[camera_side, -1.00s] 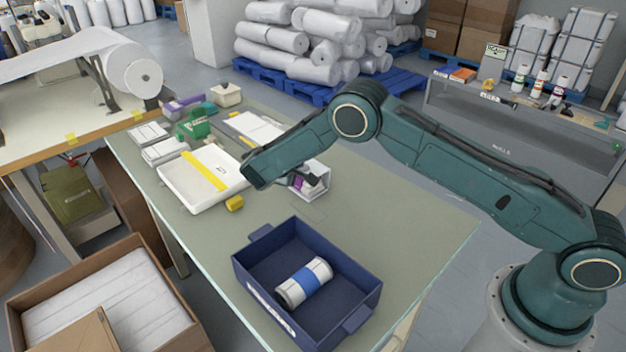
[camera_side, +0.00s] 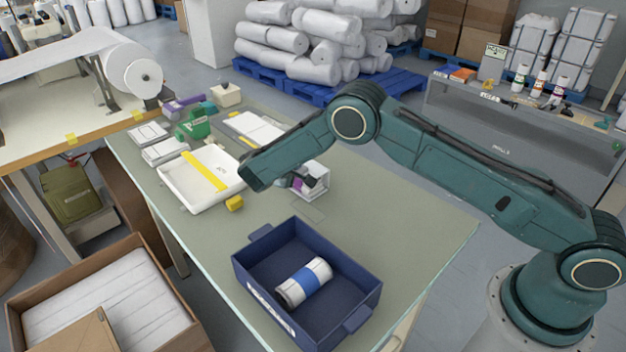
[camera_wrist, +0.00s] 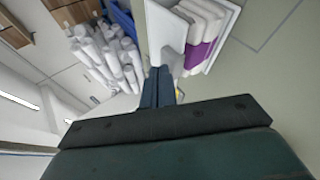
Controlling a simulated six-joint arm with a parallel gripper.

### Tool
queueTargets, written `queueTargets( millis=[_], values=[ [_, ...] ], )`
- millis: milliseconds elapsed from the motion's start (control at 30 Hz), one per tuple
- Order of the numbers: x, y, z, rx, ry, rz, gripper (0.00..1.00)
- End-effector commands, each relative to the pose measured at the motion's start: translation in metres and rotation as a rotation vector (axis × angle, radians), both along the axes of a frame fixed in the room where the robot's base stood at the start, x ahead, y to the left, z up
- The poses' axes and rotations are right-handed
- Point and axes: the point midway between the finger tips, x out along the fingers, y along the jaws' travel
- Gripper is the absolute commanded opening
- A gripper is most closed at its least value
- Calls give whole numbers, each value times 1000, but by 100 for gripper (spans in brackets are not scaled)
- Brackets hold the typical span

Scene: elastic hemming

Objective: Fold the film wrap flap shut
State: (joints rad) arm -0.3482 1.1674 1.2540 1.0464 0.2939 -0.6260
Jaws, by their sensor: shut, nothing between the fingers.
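The film-wrapped pack (camera_side: 316,176) sits on the green table beyond the tray. In the wrist view the pack (camera_wrist: 213,30) shows white pieces with a purple band inside pale walls. A pale, see-through flap (camera_wrist: 165,28) stands out from its left side, open. My gripper (camera_wrist: 163,72) is shut and empty, with its fingertips at the flap's lower end; I cannot tell whether they touch it. In the side view my gripper (camera_side: 304,184) is beside the pack's near left side, and my wrist hides part of that area.
A blue bin (camera_side: 337,306) with a blue-banded roll (camera_side: 304,283) stands in front. Table space (camera_side: 400,220) right of the pack is clear.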

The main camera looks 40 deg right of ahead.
Motion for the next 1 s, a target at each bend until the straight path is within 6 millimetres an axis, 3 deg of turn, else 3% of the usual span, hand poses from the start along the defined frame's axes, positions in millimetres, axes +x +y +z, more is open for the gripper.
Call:
queueTargets(
  millis=[667, 1000],
  values=[
    [0, 0, 15, -1, -3, 0, 0],
    [1, 0, 46, 1, -4, -1, 0]
  ],
)
